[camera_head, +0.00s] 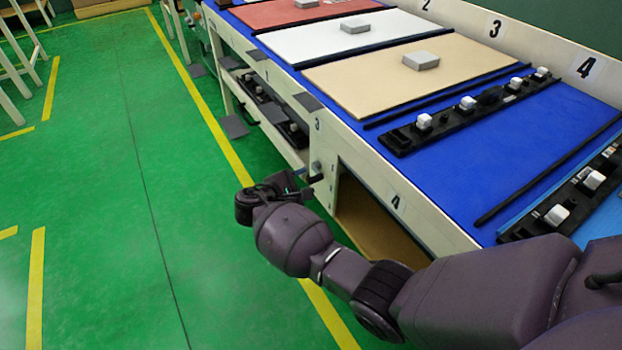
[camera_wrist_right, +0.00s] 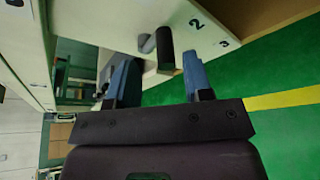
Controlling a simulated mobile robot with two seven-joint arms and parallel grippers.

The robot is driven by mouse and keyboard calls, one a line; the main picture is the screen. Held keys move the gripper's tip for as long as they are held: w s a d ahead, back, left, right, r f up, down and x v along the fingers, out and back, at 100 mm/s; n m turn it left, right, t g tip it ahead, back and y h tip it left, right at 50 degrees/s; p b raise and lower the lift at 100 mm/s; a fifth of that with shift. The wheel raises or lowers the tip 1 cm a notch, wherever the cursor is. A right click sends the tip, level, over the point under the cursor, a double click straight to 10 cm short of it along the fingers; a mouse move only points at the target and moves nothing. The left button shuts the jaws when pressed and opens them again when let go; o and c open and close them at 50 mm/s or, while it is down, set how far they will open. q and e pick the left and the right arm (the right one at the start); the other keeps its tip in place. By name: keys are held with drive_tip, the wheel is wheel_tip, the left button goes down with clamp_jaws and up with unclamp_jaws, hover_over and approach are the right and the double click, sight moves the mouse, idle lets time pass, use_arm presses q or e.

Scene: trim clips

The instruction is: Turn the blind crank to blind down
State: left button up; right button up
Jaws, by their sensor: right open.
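The blind crank, a dark cylindrical handle (camera_wrist_right: 165,48) on a grey arm, sticks out from the pale bench front in the right wrist view. In the head view a small part of the crank (camera_head: 315,168) shows at the bench edge. My right gripper (camera_wrist_right: 162,66) is open, with its two blue-grey fingers either side of the handle in the picture. I cannot tell whether the handle is between the fingers in depth or touches them. In the head view the right gripper (camera_head: 298,184) is beside the bench front, partly hidden behind my wrist. My left gripper is out of view.
The long bench (camera_head: 425,222) carries red, white and tan panels (camera_head: 400,85) with grey blocks, and black strips with white clips (camera_head: 440,124) on a blue top. A lower shelf (camera_head: 270,115) holds dark parts.

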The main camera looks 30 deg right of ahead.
sight(310, 179)
drive_tip(key=x, duration=0.3)
drive_tip(key=shift+d+f+b, duration=0.1)
drive_tip(key=shift+f+b, duration=0.15)
drive_tip(key=shift+b, duration=0.1)
drive_tip(key=shift+w+d, duration=0.15)
drive_tip(key=shift+d, duration=0.25)
